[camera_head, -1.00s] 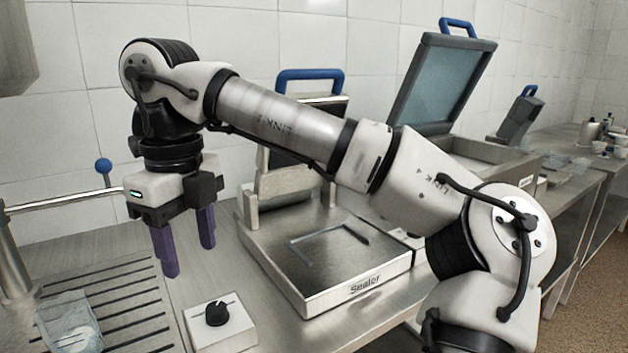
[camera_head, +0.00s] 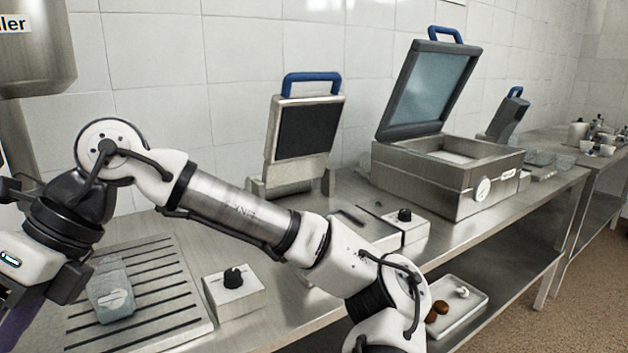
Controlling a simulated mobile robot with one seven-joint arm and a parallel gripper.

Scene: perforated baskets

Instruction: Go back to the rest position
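My gripper (camera_head: 22,322) is at the lower left edge of the view, mostly cut off by the frame. One purple finger shows in part, and I cannot see the other finger or what lies between them. My arm reaches from the lower middle toward the left, over the front of the steel counter (camera_head: 292,318). The gripper is left of a clear bag (camera_head: 112,290) that lies on the slotted drain plate (camera_head: 165,285).
A white box with a black knob (camera_head: 234,289) stands beside the drain plate. Behind my arm is a sealer with its blue-handled lid (camera_head: 306,130) raised. Right of it stands an open steel machine (camera_head: 440,180). A tray (camera_head: 462,318) with small items lies on the lower shelf.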

